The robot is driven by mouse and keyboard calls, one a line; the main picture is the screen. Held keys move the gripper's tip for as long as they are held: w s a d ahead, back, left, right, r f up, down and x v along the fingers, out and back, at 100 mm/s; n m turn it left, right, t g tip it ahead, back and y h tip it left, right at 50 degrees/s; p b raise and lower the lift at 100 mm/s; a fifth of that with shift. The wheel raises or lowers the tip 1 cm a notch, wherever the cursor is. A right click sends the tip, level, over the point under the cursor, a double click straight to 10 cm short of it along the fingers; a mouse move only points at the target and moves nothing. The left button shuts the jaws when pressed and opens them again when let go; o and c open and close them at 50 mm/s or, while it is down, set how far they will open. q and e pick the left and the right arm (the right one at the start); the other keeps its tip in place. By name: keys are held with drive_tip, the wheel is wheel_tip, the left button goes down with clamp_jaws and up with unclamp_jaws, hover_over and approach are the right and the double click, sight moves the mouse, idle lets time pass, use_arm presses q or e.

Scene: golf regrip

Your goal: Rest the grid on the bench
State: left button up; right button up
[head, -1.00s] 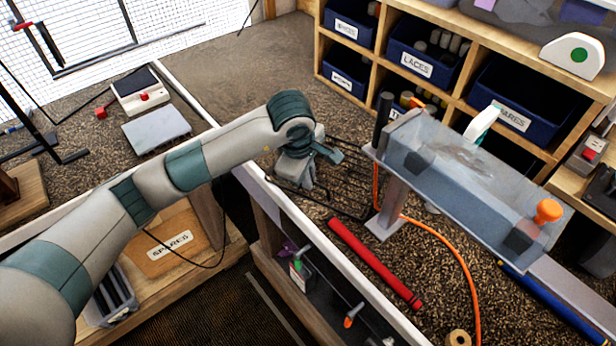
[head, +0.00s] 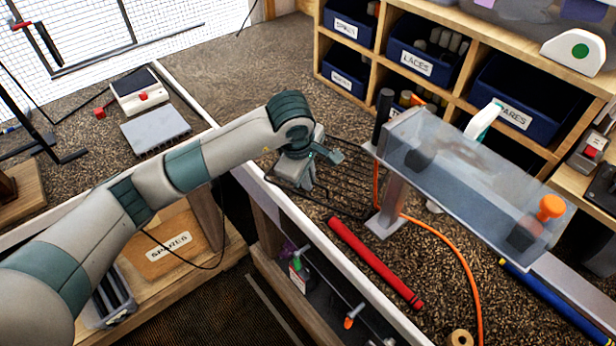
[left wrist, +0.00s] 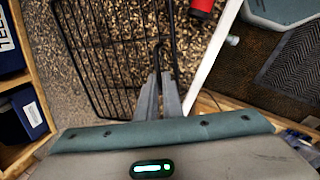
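The grid (head: 345,172) is a black wire rack over the gravel-textured bench top (head: 408,268), near its white front edge. In the left wrist view the grid (left wrist: 112,55) fills the upper left, with the bench showing through its bars. My left gripper (head: 306,180) is at the grid's near left end. In the left wrist view its fingers (left wrist: 159,85) are close together around a wire part at the grid's edge. The grid looks nearly flat and low; I cannot tell whether it touches the bench all along. My right gripper is not in view.
A clear trough (head: 470,180) on a metal post (head: 391,205) stands right of the grid. A red tube (head: 375,262) and an orange hose (head: 458,262) lie nearby. Shelves with blue bins (head: 425,50) stand behind. A gap separates this bench from the left one.

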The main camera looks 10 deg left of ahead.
use_arm(q)
drive_tip(key=o, duration=0.4)
drive_tip(key=shift+s+a+f, duration=0.1)
drive_tip(key=shift+f, duration=0.3)
drive_tip(key=shift+o, duration=0.2)
drive_tip(key=shift+r, duration=0.1)
drive_tip(key=shift+r+b, duration=0.3)
drive_tip(key=shift+r, duration=0.4)
drive_tip(key=b+v, duration=0.4)
drive_tip(key=v, duration=1.2)
